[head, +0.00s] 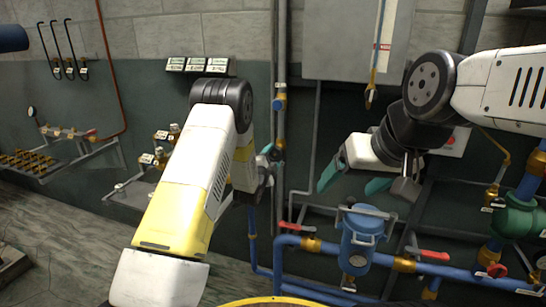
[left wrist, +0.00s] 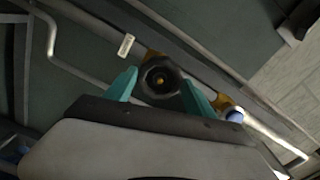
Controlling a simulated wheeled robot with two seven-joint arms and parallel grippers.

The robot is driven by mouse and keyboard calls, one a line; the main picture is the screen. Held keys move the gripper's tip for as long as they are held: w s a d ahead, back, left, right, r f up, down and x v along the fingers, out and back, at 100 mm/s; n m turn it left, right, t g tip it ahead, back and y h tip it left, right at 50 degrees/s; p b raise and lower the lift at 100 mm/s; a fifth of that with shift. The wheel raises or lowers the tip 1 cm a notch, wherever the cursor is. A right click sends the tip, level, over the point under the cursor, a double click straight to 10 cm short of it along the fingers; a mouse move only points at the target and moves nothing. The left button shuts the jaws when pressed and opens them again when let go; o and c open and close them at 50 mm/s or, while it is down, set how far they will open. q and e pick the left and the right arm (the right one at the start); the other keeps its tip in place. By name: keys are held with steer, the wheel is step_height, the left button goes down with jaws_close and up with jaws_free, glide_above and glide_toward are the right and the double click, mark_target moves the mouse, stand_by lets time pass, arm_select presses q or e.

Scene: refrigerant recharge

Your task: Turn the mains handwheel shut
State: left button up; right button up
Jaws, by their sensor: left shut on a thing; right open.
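The mains handwheel (left wrist: 160,80) is a dark round wheel with a brass-coloured centre, seen face-on in the left wrist view. It sits on a brass valve body on a grey pipe. My left gripper has its two teal fingers on either side of the wheel's rim, shut on it. In the head view my left gripper (head: 267,160) is at the vertical grey pipe (head: 281,190), and the wheel is mostly hidden there. My right gripper (head: 354,180) is open and empty, with its teal fingers apart, above the blue filter housing.
The blue filter housing (head: 362,238) stands on blue pipes with red lever handles (head: 428,255) at the lower right. A green valve (head: 517,216) is at the far right. A grey cabinet (head: 345,40) hangs above. A white tag (left wrist: 126,45) is near the wheel.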

arm_select(q)
steer(key=shift+m, duration=2.4)
steer(key=o, duration=1.4)
steer(key=shift+o, duration=0.2)
steer(key=shift+s+a, duration=0.1)
steer(key=shift+s, duration=0.05)
steer(key=v, duration=0.6)
steer(key=shift+s, duration=0.35)
